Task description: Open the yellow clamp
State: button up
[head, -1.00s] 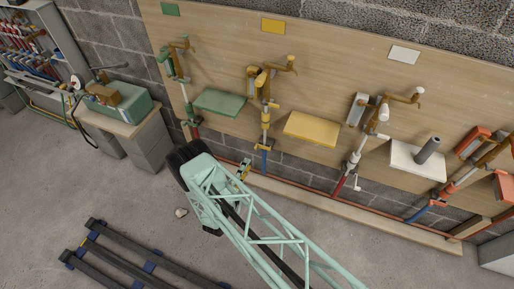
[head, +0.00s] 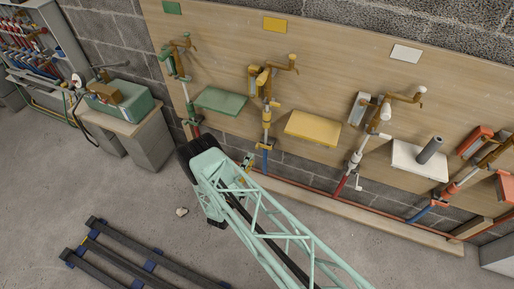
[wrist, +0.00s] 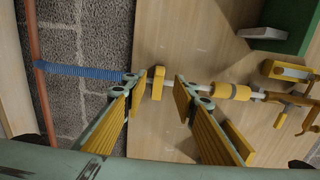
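The yellow clamp (head: 258,80) is on the wall board below the yellow label, with yellow plates close around a vertical rod. Its yellow parts also show at the right of the wrist view (wrist: 290,70). Lower on the same line is a yellow crosspiece (head: 267,146), just above the blue hose. In the wrist view this crosspiece (wrist: 158,83) lies between my fingertips, with a gap on each side. My gripper (wrist: 155,88) is open, its fingers apart on either side of the line. In the head view my gripper (head: 247,164) is low, near the blue hose, partly hidden by my arm.
A yellow shelf (head: 313,128) juts out right of the clamp line and a green shelf (head: 222,101) left of it. White (head: 376,125) and red stations stand further right. A red pipe and a wooden kerb (head: 350,217) run along the wall foot. Black rails (head: 130,262) lie on the floor.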

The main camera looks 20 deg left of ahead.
aim_at(256, 148)
jog(key=shift+w+d+b, duration=0.2)
jog(key=shift+w+b, duration=0.2)
jog(key=shift+w, duration=2.25)
jog(key=shift+w+d+b, duration=0.15)
jog(key=shift+w+b, duration=0.2)
jog(key=shift+w, duration=2.25)
grip_shut()
